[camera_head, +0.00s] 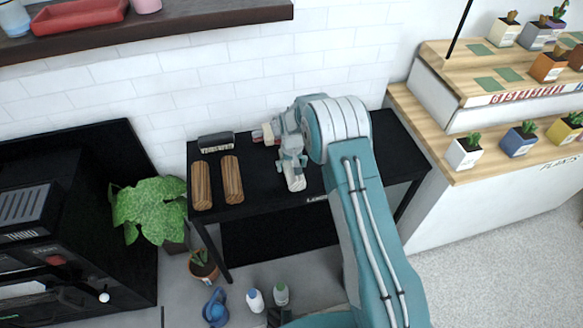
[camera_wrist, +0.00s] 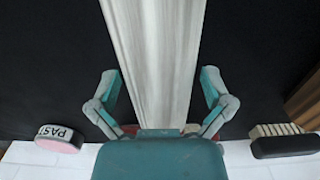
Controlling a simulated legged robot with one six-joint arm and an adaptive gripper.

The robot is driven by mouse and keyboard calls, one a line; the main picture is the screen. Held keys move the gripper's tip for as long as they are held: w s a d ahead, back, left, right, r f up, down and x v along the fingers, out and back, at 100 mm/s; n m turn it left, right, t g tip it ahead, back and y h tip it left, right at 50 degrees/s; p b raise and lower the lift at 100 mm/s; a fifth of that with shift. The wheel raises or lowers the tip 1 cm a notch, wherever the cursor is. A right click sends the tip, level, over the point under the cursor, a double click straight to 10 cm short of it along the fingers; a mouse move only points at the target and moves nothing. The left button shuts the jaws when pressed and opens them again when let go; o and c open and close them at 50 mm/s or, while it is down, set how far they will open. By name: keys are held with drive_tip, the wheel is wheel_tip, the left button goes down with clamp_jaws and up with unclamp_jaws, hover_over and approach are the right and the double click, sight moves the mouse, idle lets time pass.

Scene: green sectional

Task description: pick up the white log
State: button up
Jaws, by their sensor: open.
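The white log (camera_head: 296,179) lies on the black table (camera_head: 262,196), its far end hidden by my gripper. In the wrist view the pale grey-white log (camera_wrist: 155,55) runs lengthwise up the middle of the picture. My gripper (camera_head: 291,153) is over the far part of the log. In the wrist view my open gripper (camera_wrist: 161,88) has one finger on each side of the log, with a gap showing at each side. I cannot tell how high the fingers are above the table.
Two brown logs (camera_head: 232,180) and a brush (camera_head: 215,142) lie to the left on the table. A round item with lettering (camera_wrist: 60,137) shows in the wrist view. A white tiled wall (camera_head: 235,75) stands behind. A plant shelf (camera_head: 450,165) is at the right, a leafy plant (camera_head: 150,207) at the left.

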drive_tip(key=c, duration=1.2)
drive_tip(key=shift+o, duration=0.2)
drive_tip(key=shift+r, duration=0.1)
